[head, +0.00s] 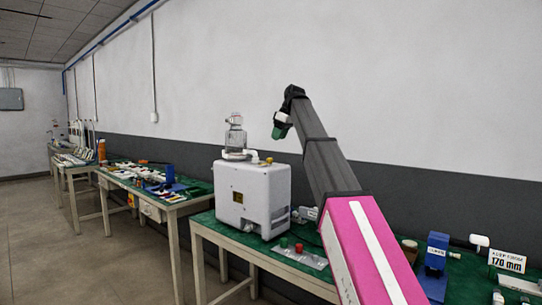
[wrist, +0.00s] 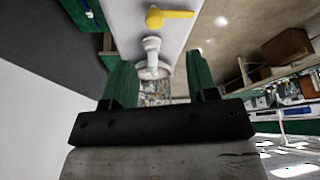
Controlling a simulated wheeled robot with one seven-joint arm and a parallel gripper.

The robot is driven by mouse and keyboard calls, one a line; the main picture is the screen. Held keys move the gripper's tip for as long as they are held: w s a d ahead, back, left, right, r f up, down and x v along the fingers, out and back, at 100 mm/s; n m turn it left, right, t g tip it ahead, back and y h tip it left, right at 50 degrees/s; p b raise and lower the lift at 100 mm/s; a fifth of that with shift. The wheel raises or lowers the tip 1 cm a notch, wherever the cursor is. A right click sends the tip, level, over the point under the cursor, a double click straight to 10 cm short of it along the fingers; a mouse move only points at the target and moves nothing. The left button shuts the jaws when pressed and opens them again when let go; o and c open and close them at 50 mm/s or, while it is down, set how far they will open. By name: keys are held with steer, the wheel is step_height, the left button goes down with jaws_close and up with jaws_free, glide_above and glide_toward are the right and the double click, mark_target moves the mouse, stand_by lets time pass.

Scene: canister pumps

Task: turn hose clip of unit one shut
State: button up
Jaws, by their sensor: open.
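The white pump unit (head: 252,200) stands on the green bench, with a clear jar (head: 235,138) and a white elbow on top. A small yellow part (head: 268,161) on its top right appears in the wrist view as a yellow lever (wrist: 168,17), probably the hose clip; I cannot read a unit number. It lies across the picture above the white elbow (wrist: 152,48). My gripper (head: 280,129) is above and right of the unit, apart from it. In the wrist view its green fingers (wrist: 157,65) are open and empty, with the elbow between them in the picture and the lever beyond their tips.
A plate with red and green buttons (head: 299,255) lies on the bench before the unit. A blue device (head: 435,262) and a "170 mm" sign (head: 507,261) stand at right. Another cluttered bench (head: 150,185) is at left. The wall is close behind.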

mark_target(270, 160)
steer(key=x, duration=0.7)
steer(key=w+x, duration=0.1)
steer(key=x, duration=0.2)
steer(key=shift+w+a+f, duration=0.1)
steer(key=shift+a+f, duration=0.1)
steer(key=shift+a, duration=0.05)
steer(key=c, duration=0.9)
